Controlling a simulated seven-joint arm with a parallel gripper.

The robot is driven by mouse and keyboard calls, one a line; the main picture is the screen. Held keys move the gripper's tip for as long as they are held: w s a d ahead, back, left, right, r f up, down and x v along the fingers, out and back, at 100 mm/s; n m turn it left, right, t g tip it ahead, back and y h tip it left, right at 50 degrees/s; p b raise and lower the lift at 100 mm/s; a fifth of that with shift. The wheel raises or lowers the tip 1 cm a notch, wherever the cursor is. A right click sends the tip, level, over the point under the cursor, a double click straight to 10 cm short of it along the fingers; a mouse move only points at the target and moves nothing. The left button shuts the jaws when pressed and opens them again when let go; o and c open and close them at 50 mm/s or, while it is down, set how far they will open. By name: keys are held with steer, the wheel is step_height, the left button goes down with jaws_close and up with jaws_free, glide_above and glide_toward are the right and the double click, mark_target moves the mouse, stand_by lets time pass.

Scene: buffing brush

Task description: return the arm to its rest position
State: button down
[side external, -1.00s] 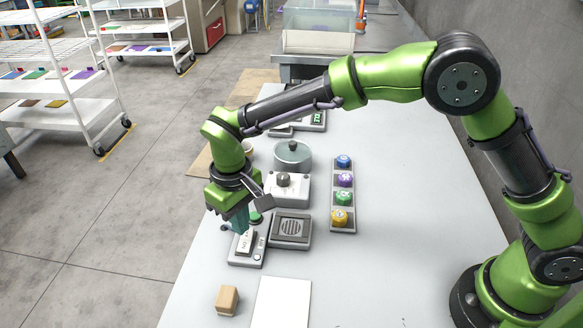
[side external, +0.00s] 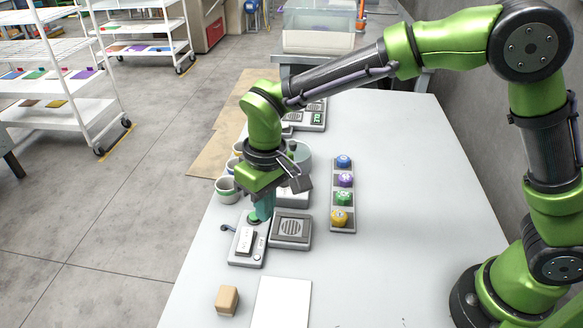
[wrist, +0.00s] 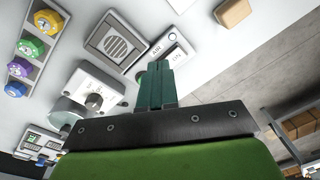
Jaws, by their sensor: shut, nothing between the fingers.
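My gripper (side external: 262,213) is shut, its teal fingers together and empty. In the side view it hangs above the table at the back of the grey switch box (side external: 247,246) and left of the grille box (side external: 290,231). It hides a green part at the back of the switch box, which shows only in part. In the wrist view the closed fingers (wrist: 158,68) point towards the labelled switch box (wrist: 173,45). The grille box (wrist: 117,42) lies left of them there. I cannot tell the exact gap below the fingertips.
Behind my gripper stand a knob box (wrist: 94,101), a grey pot (side external: 301,155) and several cups (side external: 226,190). A strip of coloured knobs (side external: 343,194) lies to the right. A wooden block (side external: 227,300) and a white sheet (side external: 282,303) lie in front.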

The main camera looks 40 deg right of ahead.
steer(key=s+d+r+m+t, duration=0.2)
steer(key=s+d+r, duration=0.2)
steer(key=d, duration=0.3)
steer(key=s+d+r+m+t, duration=0.2)
steer(key=s+d+r, duration=0.2)
steer(key=d, duration=0.3)
steer(key=s+d+r+m+t+y, duration=0.1)
steer(key=s+d+r+m+t, duration=0.1)
steer(key=s+d, duration=0.4)
step_height(320, 180, up, 3)
steer(key=shift+s+d+f+m+t, duration=0.25)
steer(key=shift+d+t, duration=0.25)
steer(key=shift+d, duration=0.3)
